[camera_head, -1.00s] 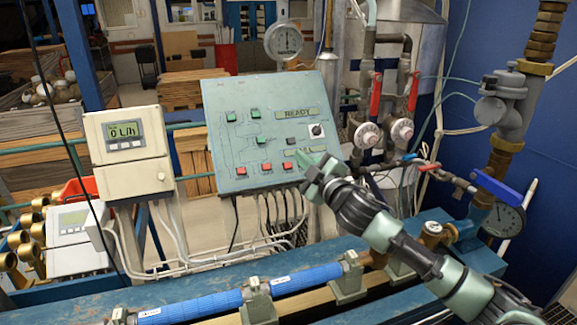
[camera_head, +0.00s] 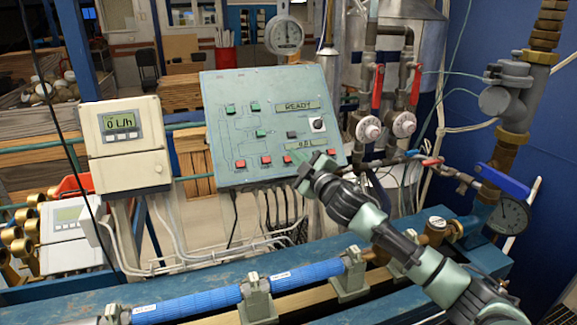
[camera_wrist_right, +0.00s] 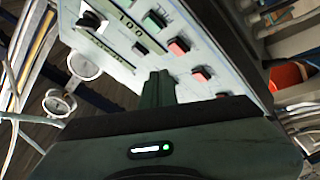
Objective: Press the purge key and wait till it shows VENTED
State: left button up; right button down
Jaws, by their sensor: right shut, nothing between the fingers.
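The grey-green control panel (camera_head: 222,120) stands tilted on the bench, with several green and red keys and one dark key (camera_head: 292,134) on its face. I cannot read which one is the purge key. Its upper display (camera_head: 297,106) reads READY. A smaller display (camera_head: 303,144) below shows digits too small to read surely. My right gripper (camera_head: 303,165) is shut and empty, its tip in front of the panel's lower right edge. In the right wrist view, the gripper tip (camera_wrist_right: 158,88) points at the panel face near red keys (camera_wrist_right: 178,47); contact cannot be told. My left gripper is out of view.
A black-and-white knob (camera_head: 317,124) sits at the panel's right. A meter box (camera_head: 126,148) reading 0 L/h stands left. Pipes with red-handled valves (camera_head: 377,88) rise at the right. A blue pipe (camera_head: 200,304) runs along the bench below.

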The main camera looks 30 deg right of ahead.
jog(key=shift+w+d+f, duration=0.15)
jog(key=shift+w+f, duration=0.5)
jog(key=shift+w, duration=0.1)
jog(key=shift+b, duration=0.3)
dwell(1.3)
jog(key=shift+w+f, duration=0.3)
jog(key=shift+w+d+f, duration=0.15)
jog(key=shift+w+f, duration=0.1)
dwell(0.8)
jog(key=shift+s+r, duration=0.1)
jog(key=shift+r, duration=0.05)
jog(key=shift+s+r+p, duration=0.35)
jog(key=shift+s, duration=0.15)
dwell(0.3)
